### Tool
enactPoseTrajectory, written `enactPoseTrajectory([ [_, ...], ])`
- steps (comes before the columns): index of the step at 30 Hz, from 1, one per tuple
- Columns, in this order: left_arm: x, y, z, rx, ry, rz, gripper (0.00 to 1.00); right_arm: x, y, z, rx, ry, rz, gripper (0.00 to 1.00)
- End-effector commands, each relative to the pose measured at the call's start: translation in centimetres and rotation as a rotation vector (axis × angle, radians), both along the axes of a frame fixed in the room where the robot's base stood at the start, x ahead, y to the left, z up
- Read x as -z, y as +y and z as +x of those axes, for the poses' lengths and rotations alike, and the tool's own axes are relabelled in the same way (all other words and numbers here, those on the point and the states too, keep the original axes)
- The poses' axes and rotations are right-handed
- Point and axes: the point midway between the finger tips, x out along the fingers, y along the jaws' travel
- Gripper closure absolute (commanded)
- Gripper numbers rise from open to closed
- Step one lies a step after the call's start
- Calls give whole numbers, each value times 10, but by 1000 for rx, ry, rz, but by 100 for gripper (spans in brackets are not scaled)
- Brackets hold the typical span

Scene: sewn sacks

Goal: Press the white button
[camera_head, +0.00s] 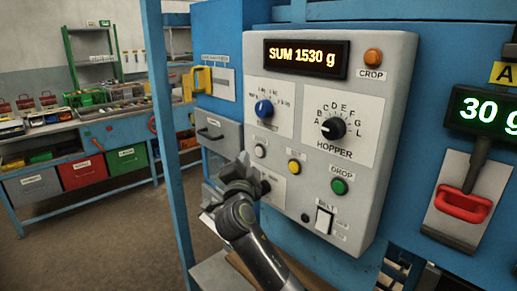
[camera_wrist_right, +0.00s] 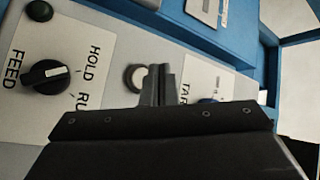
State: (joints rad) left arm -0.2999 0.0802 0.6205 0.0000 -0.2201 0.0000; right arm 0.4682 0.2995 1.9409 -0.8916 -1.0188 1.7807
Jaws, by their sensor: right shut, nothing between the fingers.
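The white button (camera_head: 260,150) is a small round button on the grey control panel (camera_head: 385,130), left of a yellow button. In the right wrist view the white button (camera_wrist_right: 135,77) is just left of my fingertips. My right gripper (camera_head: 244,158) is shut and empty, just left of and slightly below the button in the head view. Its closed fingers (camera_wrist_right: 160,70) overlap the button's edge in the wrist view. I cannot tell whether they touch it. My left gripper is not in view.
The yellow button (camera_head: 294,167), green button (camera_head: 339,186), blue knob (camera_head: 264,109) and hopper knob (camera_head: 333,128) are close by. The feed knob (camera_wrist_right: 45,77) is beside the white button. The display (camera_head: 306,57) reads SUM 1530 g. A blue post (camera_head: 168,130) stands left.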

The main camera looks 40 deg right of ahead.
Motion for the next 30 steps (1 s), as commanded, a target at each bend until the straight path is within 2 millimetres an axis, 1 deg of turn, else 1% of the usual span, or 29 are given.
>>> enactPoseTrajectory([
  [1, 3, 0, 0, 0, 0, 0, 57, 1, -6, 0, 2, 0, -3, 100],
  [3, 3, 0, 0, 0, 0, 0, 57, 1, -11, 1, 1, 0, -1, 100],
  [9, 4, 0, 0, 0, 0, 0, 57, 1, -17, 1, 1, 1, 1, 100],
  [30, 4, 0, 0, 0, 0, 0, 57, 1, -17, 1, 0, 0, 1, 100],
])
